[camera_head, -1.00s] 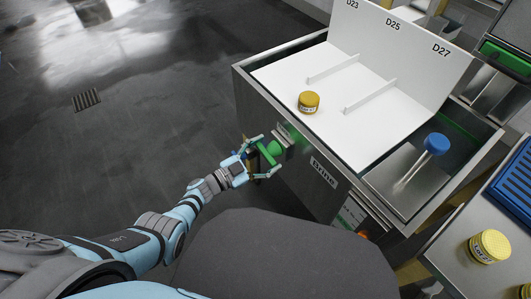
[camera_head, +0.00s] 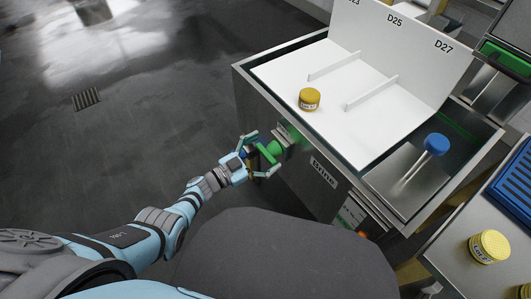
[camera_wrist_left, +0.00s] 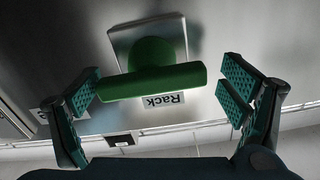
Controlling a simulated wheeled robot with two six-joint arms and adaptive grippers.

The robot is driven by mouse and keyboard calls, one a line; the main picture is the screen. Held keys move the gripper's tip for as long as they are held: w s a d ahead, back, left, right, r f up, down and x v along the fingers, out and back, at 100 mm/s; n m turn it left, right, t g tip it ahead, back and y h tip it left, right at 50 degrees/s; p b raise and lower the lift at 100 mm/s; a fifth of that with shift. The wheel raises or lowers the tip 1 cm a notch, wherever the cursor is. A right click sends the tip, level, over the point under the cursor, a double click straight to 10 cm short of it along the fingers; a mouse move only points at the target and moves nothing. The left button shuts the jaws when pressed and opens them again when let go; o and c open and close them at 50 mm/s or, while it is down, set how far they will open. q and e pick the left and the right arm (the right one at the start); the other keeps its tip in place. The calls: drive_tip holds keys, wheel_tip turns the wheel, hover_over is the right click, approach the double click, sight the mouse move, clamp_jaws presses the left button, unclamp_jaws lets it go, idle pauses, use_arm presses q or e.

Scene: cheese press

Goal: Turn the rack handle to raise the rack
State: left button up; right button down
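The green rack handle (camera_head: 268,152) is a T-shaped knob on the side of the brine tank (camera_head: 310,194). In the left wrist view the handle (camera_wrist_left: 152,82) has its bar lying nearly level, above an upside-down "Rack" label (camera_wrist_left: 163,100). My left gripper (camera_head: 262,155) is open, its fingers on either side of the bar. In the left wrist view the left finger is close to the bar's left end; contact is unclear. A gap shows at the right finger. The white rack (camera_head: 330,120) sits in the tank. My right gripper is not in view.
A blue-topped knob (camera_head: 436,144) stands at the tank's right. Another yellow jar (camera_head: 489,247) and a blue grate (camera_head: 520,185) are on the counter at right. The floor at left is clear.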

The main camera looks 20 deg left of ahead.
use_arm(q)
drive_tip(key=shift+s+d+f, duration=0.1)
drive_tip(key=shift+s, duration=0.05)
drive_tip(key=shift+s, duration=0.15)
drive_tip(key=v, duration=1.1)
drive_tip(key=shift+s+a, duration=0.2)
drive_tip(key=shift+a, duration=0.25)
